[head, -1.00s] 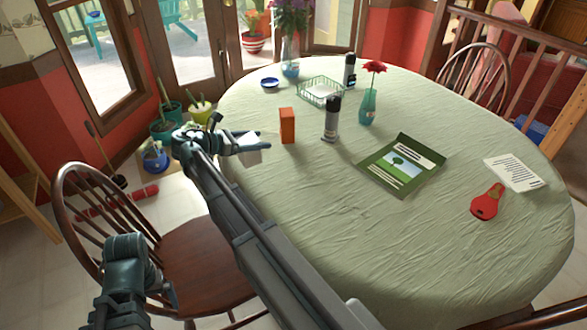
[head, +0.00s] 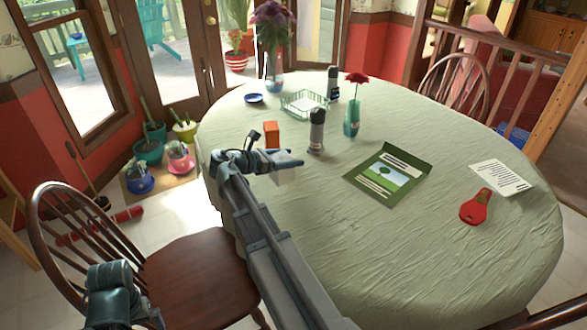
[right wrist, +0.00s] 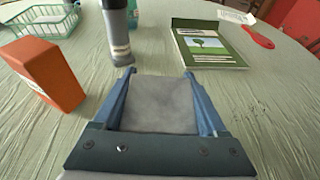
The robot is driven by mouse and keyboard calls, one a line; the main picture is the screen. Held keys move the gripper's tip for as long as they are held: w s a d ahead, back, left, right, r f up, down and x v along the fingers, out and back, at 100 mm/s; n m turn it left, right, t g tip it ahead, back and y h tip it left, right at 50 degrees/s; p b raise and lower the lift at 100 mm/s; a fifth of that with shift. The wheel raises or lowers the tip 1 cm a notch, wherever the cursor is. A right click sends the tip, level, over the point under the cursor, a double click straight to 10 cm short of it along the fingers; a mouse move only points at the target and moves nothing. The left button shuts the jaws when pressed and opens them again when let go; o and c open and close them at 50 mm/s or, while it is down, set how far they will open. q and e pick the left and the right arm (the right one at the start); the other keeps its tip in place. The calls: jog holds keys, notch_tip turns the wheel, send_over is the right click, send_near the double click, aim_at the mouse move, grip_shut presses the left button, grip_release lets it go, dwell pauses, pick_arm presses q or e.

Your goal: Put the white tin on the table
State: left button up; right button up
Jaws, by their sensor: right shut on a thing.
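The white tin (head: 284,177) is between the fingers of my right gripper (head: 287,160), over the left part of the table (head: 300,230). In the right wrist view my right gripper (right wrist: 160,98) is shut on the tin (right wrist: 160,104), whose pale grey-white face fills the space between the blue fingers. I cannot tell whether the tin's underside touches the cloth. My left gripper is not in view.
Near the tin stand an orange box (head: 271,134) and a grey, black-capped bottle (head: 317,131). Behind are a wire basket (head: 303,104) and a flower vase (head: 351,118). A green book (head: 388,174) lies to the right. The cloth in front is bare.

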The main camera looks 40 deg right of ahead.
jog(key=f+b, duration=0.2)
jog(key=d+f+b, duration=0.1)
jog(key=f, duration=0.1)
jog(key=shift+s+d+b, duration=0.1)
jog(key=shift+s+b, duration=0.3)
jog(key=shift+r, duration=0.2)
